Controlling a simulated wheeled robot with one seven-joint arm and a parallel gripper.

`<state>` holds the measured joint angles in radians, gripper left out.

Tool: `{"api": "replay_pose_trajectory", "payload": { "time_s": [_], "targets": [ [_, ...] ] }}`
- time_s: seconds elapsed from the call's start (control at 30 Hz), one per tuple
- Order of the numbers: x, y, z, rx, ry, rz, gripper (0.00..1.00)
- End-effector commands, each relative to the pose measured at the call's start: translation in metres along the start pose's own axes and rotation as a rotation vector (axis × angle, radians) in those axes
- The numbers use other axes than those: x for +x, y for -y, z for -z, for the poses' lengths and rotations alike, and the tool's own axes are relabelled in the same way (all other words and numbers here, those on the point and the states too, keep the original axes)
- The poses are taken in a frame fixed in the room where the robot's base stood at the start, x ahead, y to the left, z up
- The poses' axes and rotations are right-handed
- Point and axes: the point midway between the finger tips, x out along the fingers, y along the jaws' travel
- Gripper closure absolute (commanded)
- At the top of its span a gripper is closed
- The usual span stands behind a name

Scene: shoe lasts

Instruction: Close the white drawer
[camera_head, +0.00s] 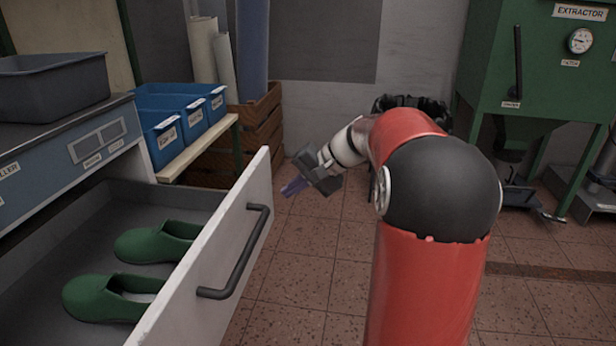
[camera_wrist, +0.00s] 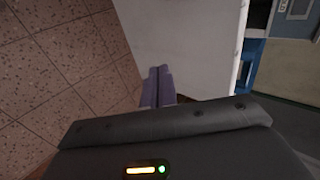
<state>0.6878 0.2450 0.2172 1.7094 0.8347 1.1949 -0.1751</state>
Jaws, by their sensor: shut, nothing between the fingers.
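The white drawer (camera_head: 205,278) stands pulled out at the left in the head view, with a dark bar handle (camera_head: 240,252) on its front. Two green shoes (camera_head: 158,243) lie inside it. My gripper (camera_head: 293,187) is just right of the far end of the drawer front, with its purple fingers pointing left and down. A gap shows between the fingers and the front in the head view. In the wrist view my gripper (camera_wrist: 158,84) has its fingers together and empty, with the white drawer front (camera_wrist: 188,45) just beyond them. The handle is not seen in the wrist view.
A blue-grey cabinet (camera_head: 75,150) holds a dark tray (camera_head: 50,85) on top. Several blue bins (camera_head: 180,118) stand on a shelf behind. Wooden crates (camera_head: 262,120) are at the back. A green machine (camera_head: 545,75) is at the right. Tiled floor (camera_head: 300,270) lies open before the drawer.

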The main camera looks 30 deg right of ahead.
Motion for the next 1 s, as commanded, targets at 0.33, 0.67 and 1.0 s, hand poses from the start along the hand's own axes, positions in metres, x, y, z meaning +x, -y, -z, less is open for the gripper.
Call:
{"api": "replay_pose_trajectory", "payload": {
  "time_s": [0.33, 0.67, 1.0],
  "targets": [
    [0.038, 0.024, 0.000, -0.001, 0.000, -0.001, 1.00],
    [0.042, 0.027, 0.000, 0.000, 0.000, -0.002, 1.00],
    [0.049, 0.034, -0.001, -0.003, 0.002, -0.001, 1.00]
  ]
}}
